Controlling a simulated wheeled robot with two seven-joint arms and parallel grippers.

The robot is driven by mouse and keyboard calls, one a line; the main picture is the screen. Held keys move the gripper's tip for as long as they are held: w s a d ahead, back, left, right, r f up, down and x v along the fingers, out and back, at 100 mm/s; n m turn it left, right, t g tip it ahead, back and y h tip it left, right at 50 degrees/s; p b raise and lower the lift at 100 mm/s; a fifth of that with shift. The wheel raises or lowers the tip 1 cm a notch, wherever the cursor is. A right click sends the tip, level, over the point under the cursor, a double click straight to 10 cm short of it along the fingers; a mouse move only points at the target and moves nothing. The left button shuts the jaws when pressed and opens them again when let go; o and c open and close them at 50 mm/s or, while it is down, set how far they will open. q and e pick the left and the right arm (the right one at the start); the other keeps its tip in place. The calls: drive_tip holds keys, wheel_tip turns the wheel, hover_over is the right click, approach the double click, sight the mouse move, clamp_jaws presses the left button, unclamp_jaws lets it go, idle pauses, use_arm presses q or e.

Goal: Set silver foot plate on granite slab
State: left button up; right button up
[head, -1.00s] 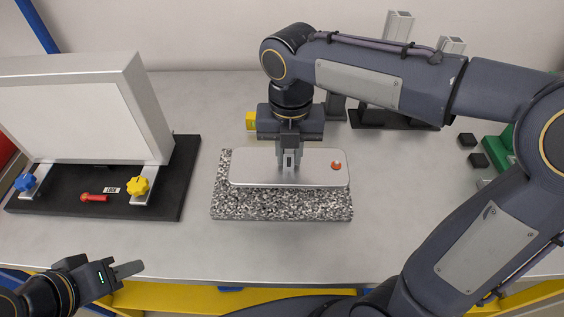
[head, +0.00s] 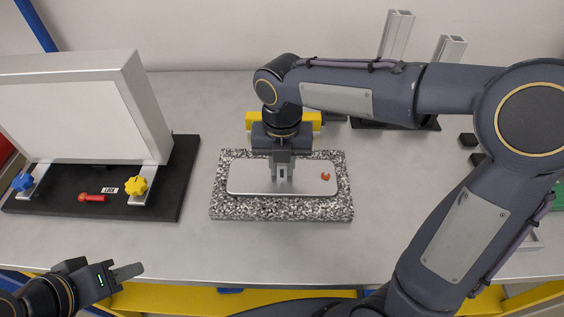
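The silver foot plate (head: 248,178) is a long rounded plate with a small orange-red mark near its right end. It lies over the speckled granite slab (head: 235,208), inside the slab's outline, and looks flat on it; any small gap beneath cannot be made out. My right gripper (head: 283,178) points down at the plate's middle. Its fingers are close together at the plate, but whether they grip anything is hidden. My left gripper (head: 128,271) is at the lower left, away from the plate, its fingers seen side-on.
A white panel frame (head: 75,105) on a black base (head: 60,203) stands at left, with blue and yellow knobs and a red pin (head: 92,198). Metal profiles (head: 396,35) stand behind my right arm. Small black blocks (head: 467,139) lie at right. The table front is clear.

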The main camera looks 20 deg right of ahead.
drive_tip(key=o, duration=0.4)
drive_tip(key=shift+c, duration=0.2)
wheel_tip(320, 180, up, 12)
drive_tip(key=p, duration=0.2)
drive_tip(key=s+d+f+m+t+y, duration=0.1)
drive_tip(key=s+m, duration=0.4)
drive_tip(key=m, duration=0.6)
drive_tip(key=s+d+f+m+t+y, duration=0.1)
drive_tip(key=s+d+f+m, duration=0.4)
drive_tip(key=m, duration=0.7)
drive_tip(key=s+d+f+m+t+y, duration=0.1)
drive_tip(key=s+d+f+m+t, duration=0.2)
drive_tip(key=s+m, duration=0.3)
drive_tip(key=shift+f+m+t+y, duration=0.3)
drive_tip(key=shift+m+y, duration=0.1)
drive_tip(key=shift+m, duration=2.4)
drive_tip(key=shift+s+d, duration=0.1)
